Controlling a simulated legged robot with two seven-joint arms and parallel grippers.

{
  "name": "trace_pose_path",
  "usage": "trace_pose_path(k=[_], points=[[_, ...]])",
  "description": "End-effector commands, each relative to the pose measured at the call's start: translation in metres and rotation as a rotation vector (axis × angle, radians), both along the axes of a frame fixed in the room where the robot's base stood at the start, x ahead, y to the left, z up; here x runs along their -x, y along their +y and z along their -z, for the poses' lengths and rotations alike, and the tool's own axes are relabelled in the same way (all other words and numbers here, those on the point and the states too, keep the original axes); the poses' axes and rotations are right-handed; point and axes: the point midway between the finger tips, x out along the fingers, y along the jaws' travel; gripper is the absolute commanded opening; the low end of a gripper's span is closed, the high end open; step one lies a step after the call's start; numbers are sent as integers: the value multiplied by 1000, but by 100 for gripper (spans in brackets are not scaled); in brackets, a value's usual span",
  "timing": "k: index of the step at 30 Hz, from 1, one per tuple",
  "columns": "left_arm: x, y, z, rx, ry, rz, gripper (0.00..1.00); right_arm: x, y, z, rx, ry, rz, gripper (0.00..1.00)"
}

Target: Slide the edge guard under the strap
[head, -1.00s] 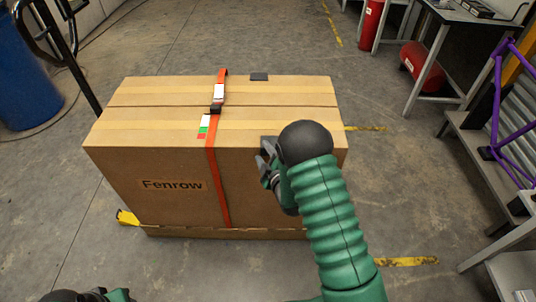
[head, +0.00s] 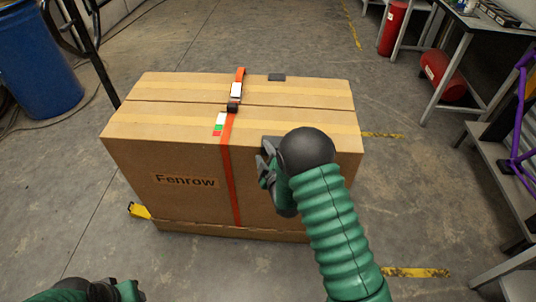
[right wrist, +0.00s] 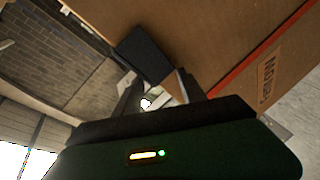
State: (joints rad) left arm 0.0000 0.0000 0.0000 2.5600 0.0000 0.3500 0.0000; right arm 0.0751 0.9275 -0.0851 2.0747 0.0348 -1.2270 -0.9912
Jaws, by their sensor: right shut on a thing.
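A red-orange strap (head: 231,170) runs over the top and down the front of a large cardboard box (head: 180,195). A dark buckle sits on it on top. My right gripper (head: 264,162) is at the box's upper front edge, right of the strap and apart from it. It is shut on a dark grey edge guard (right wrist: 145,55), which lies by the box edge in the right wrist view; the arm hides much of it in the head view.
A blue barrel (head: 40,70) and a black handle frame (head: 92,50) stand at the left. A workbench (head: 470,25), a red cylinder (head: 443,75) and metal shelving (head: 505,170) are at the right. The floor around the box is mostly clear.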

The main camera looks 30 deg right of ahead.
Motion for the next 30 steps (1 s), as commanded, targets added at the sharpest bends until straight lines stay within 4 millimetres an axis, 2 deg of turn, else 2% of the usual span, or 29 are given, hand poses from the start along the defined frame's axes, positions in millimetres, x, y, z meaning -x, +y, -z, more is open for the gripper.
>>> trace_pose_path(k=[13,22,23,28,30], points=[[0,0,3,0,0,0,36,-11,19,0,-1,-1,-1,24],[0,0,3,0,0,0,36,-12,21,0,-1,1,0,24],[0,0,3,0,0,0,36,-12,21,0,-1,1,0,51],[0,0,3,0,0,0,36,-12,20,0,-1,1,0,73],[0,0,3,0,0,0,36,-12,20,0,-1,1,0,74]])
